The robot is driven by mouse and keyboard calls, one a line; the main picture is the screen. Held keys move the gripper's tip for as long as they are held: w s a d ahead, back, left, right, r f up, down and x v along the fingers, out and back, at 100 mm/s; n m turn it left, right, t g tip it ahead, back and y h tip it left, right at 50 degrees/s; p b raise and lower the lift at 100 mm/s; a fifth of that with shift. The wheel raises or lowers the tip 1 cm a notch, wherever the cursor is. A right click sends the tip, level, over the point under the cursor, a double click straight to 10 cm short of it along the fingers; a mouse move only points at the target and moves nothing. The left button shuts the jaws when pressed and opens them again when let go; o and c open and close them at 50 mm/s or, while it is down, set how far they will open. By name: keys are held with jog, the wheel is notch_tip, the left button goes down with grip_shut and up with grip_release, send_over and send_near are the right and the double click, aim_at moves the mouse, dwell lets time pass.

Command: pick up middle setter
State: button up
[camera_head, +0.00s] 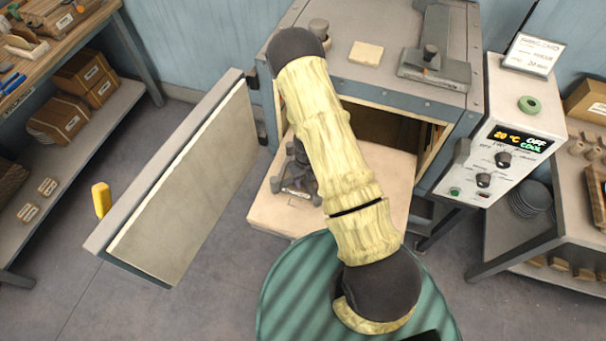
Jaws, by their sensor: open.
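A pale flat slab (268,203) juts out level from the open front of the grey dryer cabinet (395,100). I cannot tell whether it is the middle setter, because my arm hides most of the opening. My gripper (297,187), dark and partly hidden by my arm, is over the left part of the slab, with its jaws open. I cannot tell whether it touches the slab. No setter is seen between the jaws.
The dryer door (185,185) stands wide open at left, with a yellow handle (101,199). A control box (505,140) reading 20 °C, OFF, COOL is at right. Shelves with boxes (85,75) stand at far left. A small tile (366,53) lies on the cabinet top.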

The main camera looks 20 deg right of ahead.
dwell(0.4)
grip_shut()
jog(key=shift+r, duration=0.1)
notch_tip(320, 180, up, 10)
jog(key=p, duration=0.1)
dwell(0.5)
dwell(0.5)
notch_tip(320, 180, up, 7)
jog(key=p, duration=0.8)
send_over(306, 181)
jog(key=shift+w+d, duration=0.1)
